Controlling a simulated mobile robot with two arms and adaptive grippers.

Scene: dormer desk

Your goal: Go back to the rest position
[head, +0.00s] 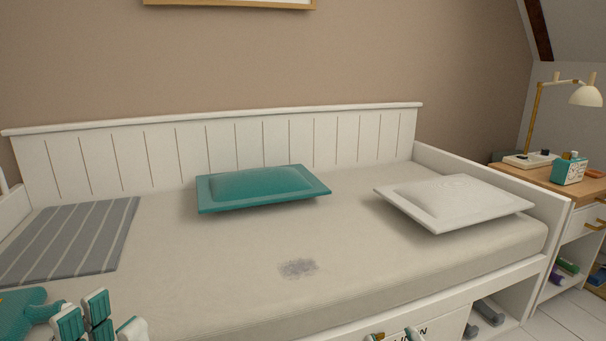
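My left gripper (98,314) is at the bottom left corner, in front of the near side of the bed, with teal and white parts. It is cut off by the frame's lower edge, and I cannot tell how far apart its fingers are. Nothing is clearly seen held in it.
A daybed (215,280) fills the middle, with a teal pillow (262,187), a white pillow (455,201), a grey striped cloth (72,240) and a dark grey patch (298,268) on its mattress. A wooden-topped desk (530,177) with a lamp (585,95) stands at right.

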